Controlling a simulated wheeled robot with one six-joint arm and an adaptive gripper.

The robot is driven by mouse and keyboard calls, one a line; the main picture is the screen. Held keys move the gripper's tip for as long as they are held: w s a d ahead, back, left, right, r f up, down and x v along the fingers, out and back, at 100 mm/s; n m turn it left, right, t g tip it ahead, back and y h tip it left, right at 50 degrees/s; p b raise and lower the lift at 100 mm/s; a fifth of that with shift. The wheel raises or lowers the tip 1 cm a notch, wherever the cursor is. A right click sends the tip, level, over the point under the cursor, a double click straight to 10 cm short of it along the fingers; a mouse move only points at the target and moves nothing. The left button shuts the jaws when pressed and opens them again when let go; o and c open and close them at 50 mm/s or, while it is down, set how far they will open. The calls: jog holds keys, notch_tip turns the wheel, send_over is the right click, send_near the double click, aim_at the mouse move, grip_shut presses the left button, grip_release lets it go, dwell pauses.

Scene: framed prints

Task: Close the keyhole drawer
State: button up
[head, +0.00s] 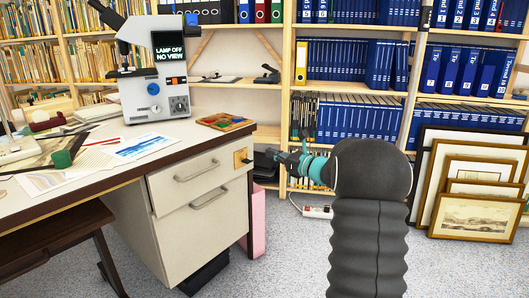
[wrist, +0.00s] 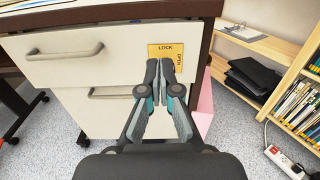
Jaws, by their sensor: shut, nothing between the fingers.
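The keyhole drawer (head: 190,178) is the upper pale drawer of the desk, with a bar handle; it also shows in the wrist view (wrist: 110,62). A yellow plate (wrist: 177,55) marked LOCK and OPEN sits at its right end, and also shows in the head view (head: 240,158). I cannot tell surely how far the drawer stands out. My gripper (head: 278,157) is shut and empty, to the right of the plate in the head view. In the wrist view its fingertips (wrist: 160,66) overlap the plate's lower left part and hide any keyhole there.
A lower drawer (head: 203,217) with a similar handle is beneath. The desk top (head: 185,130) bears a microscope (head: 150,65) and papers. Shelves of binders stand behind, framed prints (head: 475,215) lean at right, and a power strip (head: 318,212) lies on the floor.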

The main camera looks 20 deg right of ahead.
aim_at(205, 171)
jog(key=o, duration=0.4)
jog(key=shift+s+r, duration=0.15)
jog(key=shift+s, duration=0.05)
jog(key=shift+o, duration=1.4)
jog(key=shift+n+y, duration=0.3)
jog(key=a+r+p, duration=0.2)
jog(key=r, duration=0.1)
jog(key=shift+a+r, duration=0.25)
jog(key=shift+a, duration=0.1)
jog(key=s+a+r+g+p, duration=0.1)
jog(key=s+a+r+p, duration=0.15)
jog(key=a, duration=0.35)
jog(key=s+a+f+m+g+p, duration=0.25)
jog(key=s+a+f+m, duration=0.4)
jog(key=m, duration=1.15)
jog(key=shift+t, duration=0.25)
jog(key=x, duration=1.3)
jog(key=shift+w+f, duration=0.15)
jog(key=shift+w, duration=0.15)
jog(key=shift+c, duration=0.2)
grip_shut()
